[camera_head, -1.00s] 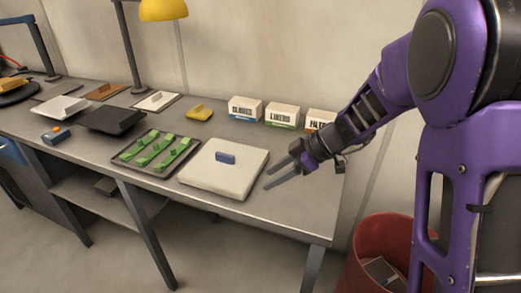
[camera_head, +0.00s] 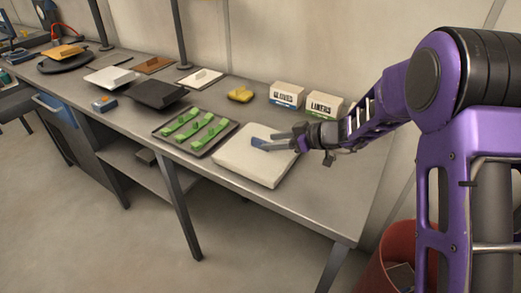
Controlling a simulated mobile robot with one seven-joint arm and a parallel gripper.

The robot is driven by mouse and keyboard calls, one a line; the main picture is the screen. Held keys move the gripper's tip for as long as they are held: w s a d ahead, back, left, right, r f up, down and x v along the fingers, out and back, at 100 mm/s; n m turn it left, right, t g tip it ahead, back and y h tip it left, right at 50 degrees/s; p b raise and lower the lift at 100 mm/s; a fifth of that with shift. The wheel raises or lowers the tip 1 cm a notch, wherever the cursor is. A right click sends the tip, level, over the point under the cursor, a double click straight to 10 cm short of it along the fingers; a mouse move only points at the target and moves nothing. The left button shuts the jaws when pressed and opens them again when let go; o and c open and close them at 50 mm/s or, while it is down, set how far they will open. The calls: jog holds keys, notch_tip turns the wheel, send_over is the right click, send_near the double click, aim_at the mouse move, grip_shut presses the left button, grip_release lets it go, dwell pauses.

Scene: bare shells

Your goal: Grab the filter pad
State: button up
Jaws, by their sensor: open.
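A large, thick, off-white square pad (camera_head: 245,165) lies near the front edge of the bench, with a small blue grip block (camera_head: 258,144) on top. No label tells whether this is the filter pad; a thin white pad with a raised grip (camera_head: 201,77) lies farther back. My gripper (camera_head: 268,142) is open, coming from the right over the off-white pad, with its fingertips at the blue block. The fingers partly hide the block. I cannot tell whether they touch it.
A dark tray (camera_head: 160,131) with several green pieces sits left of the off-white pad. A yellow block (camera_head: 240,94) and labelled boxes (camera_head: 287,94) stand behind. A black pad (camera_head: 158,94) is farther left. A red bin (camera_head: 392,255) stands on the floor at right.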

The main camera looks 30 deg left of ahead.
aim_at(262, 141)
jog(key=x, duration=0.3)
jog(key=p+x, duration=0.1)
jog(key=x, duration=0.1)
jog(key=shift+w+a, duration=0.3)
grip_shut()
